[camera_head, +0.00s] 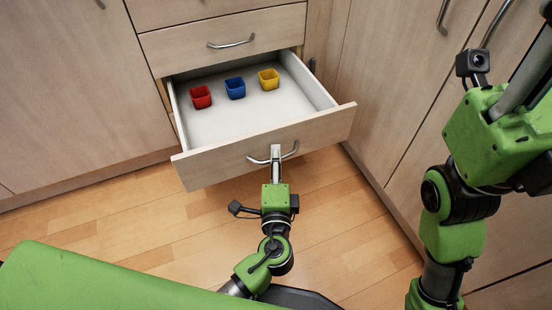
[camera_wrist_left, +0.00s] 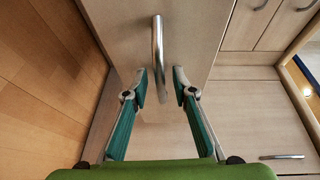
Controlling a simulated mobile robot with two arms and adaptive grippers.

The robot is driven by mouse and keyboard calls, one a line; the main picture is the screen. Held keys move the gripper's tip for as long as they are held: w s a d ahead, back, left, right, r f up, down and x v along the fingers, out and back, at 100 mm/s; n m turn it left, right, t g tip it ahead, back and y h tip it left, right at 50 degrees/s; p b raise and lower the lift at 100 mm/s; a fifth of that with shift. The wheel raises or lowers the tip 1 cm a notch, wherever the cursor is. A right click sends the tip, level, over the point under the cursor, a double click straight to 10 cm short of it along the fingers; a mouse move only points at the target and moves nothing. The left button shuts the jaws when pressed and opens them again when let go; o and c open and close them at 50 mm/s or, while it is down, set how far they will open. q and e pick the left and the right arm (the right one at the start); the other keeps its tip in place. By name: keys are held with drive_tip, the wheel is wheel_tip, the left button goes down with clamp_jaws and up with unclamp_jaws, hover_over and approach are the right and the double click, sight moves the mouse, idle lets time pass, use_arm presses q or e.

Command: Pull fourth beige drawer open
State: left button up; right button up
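The beige drawer (camera_head: 262,146) is pulled well out. My left gripper (camera_head: 276,150) is at the middle of this handle. In the left wrist view, the left gripper (camera_wrist_left: 161,88) has its fingers apart, one on each side of the handle (camera_wrist_left: 158,50), with visible gaps. My right gripper (camera_head: 525,75) is partly cut off at the right edge, and its fingertips are out of view.
A shut drawer (camera_head: 225,40) with its own handle is above the open one. Tall cabinet doors (camera_head: 400,90) stand close on the right, near my right arm. The wooden floor (camera_head: 130,230) is clear at the left.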

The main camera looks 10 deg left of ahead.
use_arm(q)
drive_tip(key=f+v, duration=0.1)
drive_tip(key=v, duration=1.1)
drive_tip(key=shift+r, duration=0.5)
drive_tip(key=shift+w+d, duration=0.1)
drive_tip(key=shift+d, duration=0.05)
